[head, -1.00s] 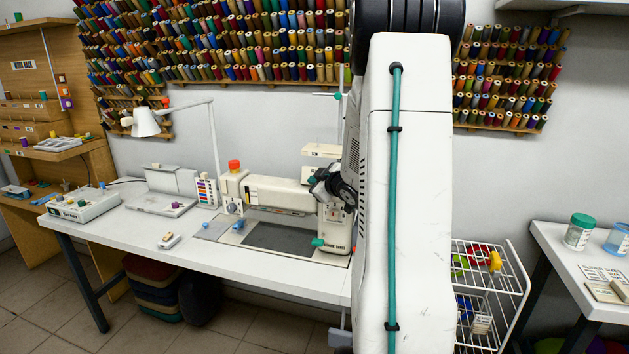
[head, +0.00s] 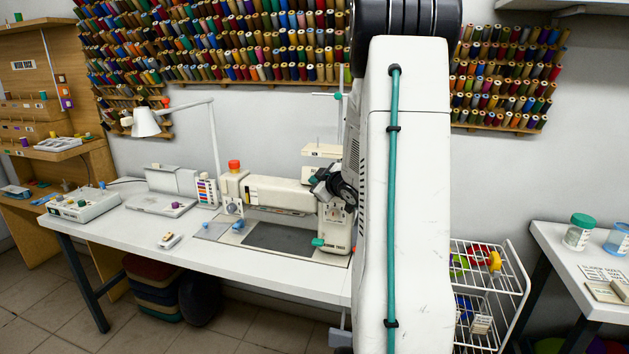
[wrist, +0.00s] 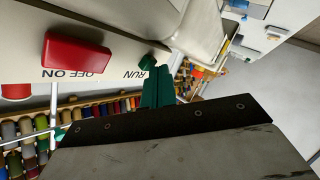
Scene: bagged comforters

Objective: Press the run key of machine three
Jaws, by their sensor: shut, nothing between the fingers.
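Machine three is the cream sewing machine (head: 280,193) on the white table, with small lettering low on its right end. In the wrist view, its panel (wrist: 105,92) is tilted and upside down, with a red OFF/ON switch (wrist: 77,53) and a green key (wrist: 147,61) beside the word RUN. My gripper (wrist: 159,70) is shut and empty, its teal fingertips right beside the green key and partly overlapping it in view. I cannot tell whether they touch. In the head view my arm hides the fingertips and the run key.
My arm covers the machine's right side in the head view. A lamp (head: 147,122), a control box (head: 83,204) and a small pale remote-like item (head: 169,240) are on the table (head: 130,228). A wire rack (head: 510,285) stands at the right. Thread spools line the wall.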

